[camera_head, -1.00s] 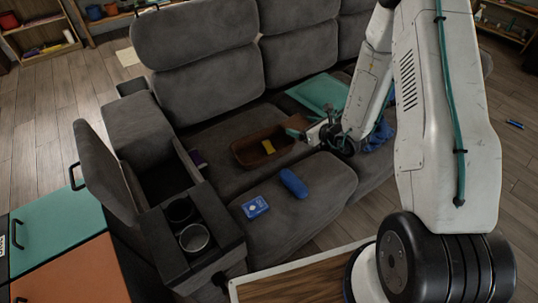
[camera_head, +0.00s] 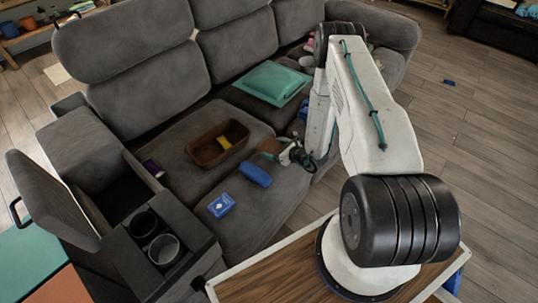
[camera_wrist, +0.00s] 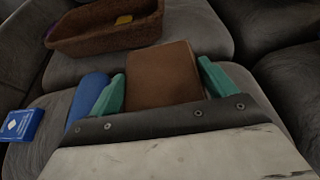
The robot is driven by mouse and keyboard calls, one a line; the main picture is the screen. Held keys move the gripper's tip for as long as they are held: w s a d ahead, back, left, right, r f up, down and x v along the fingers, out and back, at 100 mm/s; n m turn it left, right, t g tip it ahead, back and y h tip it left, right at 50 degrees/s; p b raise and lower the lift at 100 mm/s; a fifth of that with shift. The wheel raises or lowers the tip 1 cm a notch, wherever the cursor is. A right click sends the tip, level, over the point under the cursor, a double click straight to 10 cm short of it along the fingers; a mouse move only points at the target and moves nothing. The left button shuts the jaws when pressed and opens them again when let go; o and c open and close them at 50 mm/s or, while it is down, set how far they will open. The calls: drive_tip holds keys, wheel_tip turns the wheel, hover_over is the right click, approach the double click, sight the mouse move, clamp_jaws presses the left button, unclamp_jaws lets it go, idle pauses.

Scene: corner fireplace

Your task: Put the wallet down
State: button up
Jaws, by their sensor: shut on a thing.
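The brown wallet (camera_wrist: 163,75) is held between the two teal fingertips of my gripper (camera_wrist: 162,88) in the wrist view. In the head view the wallet (camera_head: 270,146) shows small at the end of my gripper (camera_head: 283,151), over the seat of the grey sofa (camera_head: 268,198). The gripper is shut on it. Whether the wallet touches the cushion I cannot tell.
A brown basket (camera_head: 205,151) with a yellow item (camera_head: 225,142) sits on the sofa, left of the wallet. A blue roll-shaped item (camera_head: 255,174) and a blue card box (camera_head: 221,205) lie on the front seat. A teal cushion (camera_head: 272,82) lies behind.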

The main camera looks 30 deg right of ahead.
drive_tip(key=shift+f, duration=2.15)
drive_tip(key=shift+f, duration=0.1)
drive_tip(key=o, duration=0.9)
